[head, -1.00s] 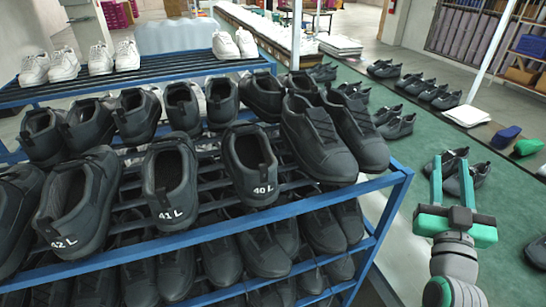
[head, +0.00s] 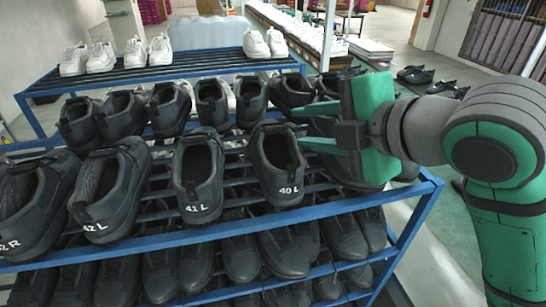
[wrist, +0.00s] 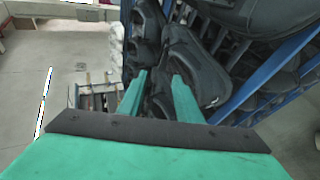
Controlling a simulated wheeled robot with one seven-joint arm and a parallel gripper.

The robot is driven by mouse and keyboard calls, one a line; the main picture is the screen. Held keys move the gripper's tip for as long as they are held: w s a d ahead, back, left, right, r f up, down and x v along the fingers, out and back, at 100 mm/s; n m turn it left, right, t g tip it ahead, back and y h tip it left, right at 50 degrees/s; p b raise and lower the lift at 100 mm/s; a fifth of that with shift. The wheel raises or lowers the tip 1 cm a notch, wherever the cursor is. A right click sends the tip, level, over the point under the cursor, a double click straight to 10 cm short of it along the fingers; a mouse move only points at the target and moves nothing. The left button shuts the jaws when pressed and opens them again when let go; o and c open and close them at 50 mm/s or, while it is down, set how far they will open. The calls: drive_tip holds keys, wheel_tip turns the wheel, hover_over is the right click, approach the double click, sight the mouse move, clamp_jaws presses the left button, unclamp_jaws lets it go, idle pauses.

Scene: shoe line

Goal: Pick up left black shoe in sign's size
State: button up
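Black shoes stand in rows on the blue rack. In the head view, the front row shows a shoe marked 40 L (head: 279,180), one that seems marked 41 L (head: 197,180), one that seems marked 42 L (head: 105,195) and one ending in R (head: 30,210) at far left. My gripper (head: 300,126) is open and empty, its fingers pointing left just right of and behind the 40 L shoe. No size sign shows.
The blue rack (head: 420,190) has lower shelves full of black shoes. White shoes (head: 160,50) stand on its rear top shelf. My arm hides some shoes at the right of the row. More black shoes (head: 415,75) lie beyond on the green surface.

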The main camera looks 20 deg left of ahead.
sight(273, 132)
drive_tip(key=shift+n+g, duration=0.3)
drive_tip(key=shift+n, duration=0.1)
drive_tip(key=shift+f+x, duration=0.15)
drive_tip(key=shift+x, duration=2.6)
drive_tip(key=shift+f+x, duration=0.15)
drive_tip(key=shift+x, duration=2.65)
drive_tip(key=shift+s+d, duration=0.1)
drive_tip(key=shift+d, duration=0.05)
clamp_jaws()
